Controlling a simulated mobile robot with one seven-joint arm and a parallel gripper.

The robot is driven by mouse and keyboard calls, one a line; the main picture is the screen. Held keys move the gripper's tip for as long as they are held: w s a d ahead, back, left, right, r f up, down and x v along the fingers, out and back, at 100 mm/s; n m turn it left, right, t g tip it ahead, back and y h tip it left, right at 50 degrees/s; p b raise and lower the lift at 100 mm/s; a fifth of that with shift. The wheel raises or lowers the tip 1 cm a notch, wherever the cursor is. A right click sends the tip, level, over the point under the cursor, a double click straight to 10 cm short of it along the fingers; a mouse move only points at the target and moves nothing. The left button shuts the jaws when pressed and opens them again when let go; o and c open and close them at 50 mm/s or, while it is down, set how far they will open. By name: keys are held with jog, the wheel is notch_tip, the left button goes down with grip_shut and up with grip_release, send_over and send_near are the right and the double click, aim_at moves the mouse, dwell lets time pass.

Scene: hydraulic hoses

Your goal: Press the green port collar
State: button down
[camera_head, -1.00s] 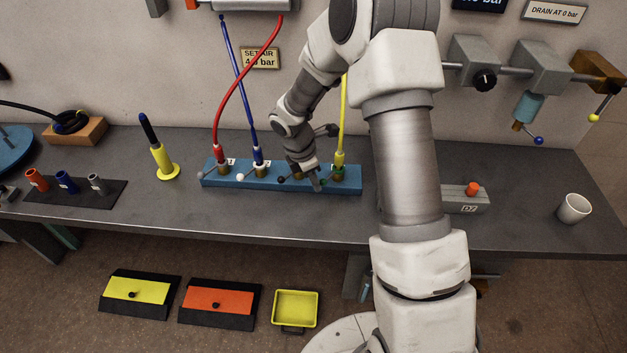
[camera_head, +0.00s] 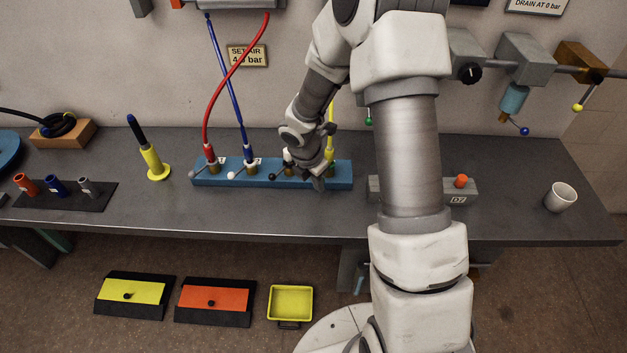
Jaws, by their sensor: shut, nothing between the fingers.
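The blue port block (camera_head: 208,179) lies on the workbench, with a row of ports along it. A yellow hose (camera_head: 330,145) goes down to the rightmost port, where a little dark green (camera_head: 331,170) shows at its base; my gripper partly hides this area. My gripper (camera_head: 320,187) is shut and empty, pointing down at the front of the block, just left of and in front of that port. I cannot tell whether it touches anything. The red hose (camera_head: 208,130) and blue hose (camera_head: 240,128) stand in ports to the left.
Small lever balls, one white (camera_head: 231,175), stick out in front of the block. A yellow stand (camera_head: 155,163) is left of it. A grey box with an orange button (camera_head: 461,181) and a white cup (camera_head: 561,197) are on the right. The bench front is clear.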

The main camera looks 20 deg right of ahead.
jog(key=shift+s+d+n+t+p, duration=0.15)
jog(key=shift+s+d+n+p, duration=0.15)
jog(key=shift+d+n, duration=0.4)
jog(key=shift+s+d+n+t+p, duration=0.15)
jog(key=shift+s+d+n+p, duration=0.15)
jog(key=shift+d+n, duration=0.35)
jog(key=shift+s+d+n+y+p, duration=0.15)
jog(key=shift+d+n+y+p, duration=0.25)
jog(key=shift+n, duration=0.55)
jog(key=shift+d, duration=0.15)
jog(key=shift+d+n, duration=0.25)
jog(key=shift+n, duration=0.15)
jog(key=shift+d+p, duration=0.35)
